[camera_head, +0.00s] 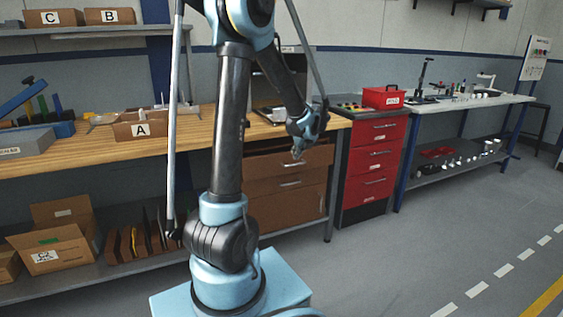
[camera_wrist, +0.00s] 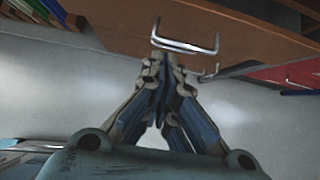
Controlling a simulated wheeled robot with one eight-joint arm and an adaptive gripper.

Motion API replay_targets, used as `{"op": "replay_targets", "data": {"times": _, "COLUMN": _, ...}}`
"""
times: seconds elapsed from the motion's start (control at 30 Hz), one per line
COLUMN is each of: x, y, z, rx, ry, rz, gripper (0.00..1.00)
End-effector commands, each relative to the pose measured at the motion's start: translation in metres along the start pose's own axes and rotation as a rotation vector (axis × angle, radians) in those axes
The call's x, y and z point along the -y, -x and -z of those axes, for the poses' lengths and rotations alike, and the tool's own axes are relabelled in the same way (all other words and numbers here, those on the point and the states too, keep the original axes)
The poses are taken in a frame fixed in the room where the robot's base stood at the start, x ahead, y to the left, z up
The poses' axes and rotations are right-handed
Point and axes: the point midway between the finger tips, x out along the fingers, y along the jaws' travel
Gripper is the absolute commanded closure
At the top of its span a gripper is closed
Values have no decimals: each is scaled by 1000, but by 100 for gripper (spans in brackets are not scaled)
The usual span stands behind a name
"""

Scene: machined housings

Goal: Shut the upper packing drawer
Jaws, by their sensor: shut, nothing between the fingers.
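The brown packing drawers sit under the wooden bench. My gripper (camera_head: 298,153) is shut and empty in front of the upper drawer. In the wrist view my gripper (camera_wrist: 160,62) has its fingertips together close to a bright metal handle (camera_wrist: 187,47) on a brown front. I cannot tell whether they touch, nor how far the upper drawer stands out.
A red drawer cabinet (camera_head: 372,160) stands just right of the brown drawers, with a red box (camera_head: 383,97) on top. The wooden bench top (camera_head: 90,148) overhangs on the left, with cardboard boxes on the shelf below. The floor at the right is clear.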

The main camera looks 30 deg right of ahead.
Motion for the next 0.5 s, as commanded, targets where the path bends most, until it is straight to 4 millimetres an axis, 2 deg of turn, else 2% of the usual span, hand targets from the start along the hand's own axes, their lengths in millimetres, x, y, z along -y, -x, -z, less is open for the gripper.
{"op": "replay_targets", "data": {"times": 0.03, "x": -15, "y": 2, "z": 6, "rx": 37, "ry": -2, "rz": 2, "gripper": 100}}
{"op": "replay_targets", "data": {"times": 0.1, "x": -30, "y": 4, "z": 11, "rx": 82, "ry": -4, "rz": 6, "gripper": 100}}
{"op": "replay_targets", "data": {"times": 0.2, "x": -43, "y": 6, "z": 16, "rx": 121, "ry": -6, "rz": 9, "gripper": 100}}
{"op": "replay_targets", "data": {"times": 0.37, "x": -48, "y": 4, "z": 16, "rx": 138, "ry": -7, "rz": 10, "gripper": 100}}
{"op": "replay_targets", "data": {"times": 0.5, "x": -48, "y": -8, "z": 14, "rx": 137, "ry": -5, "rz": 9, "gripper": 100}}
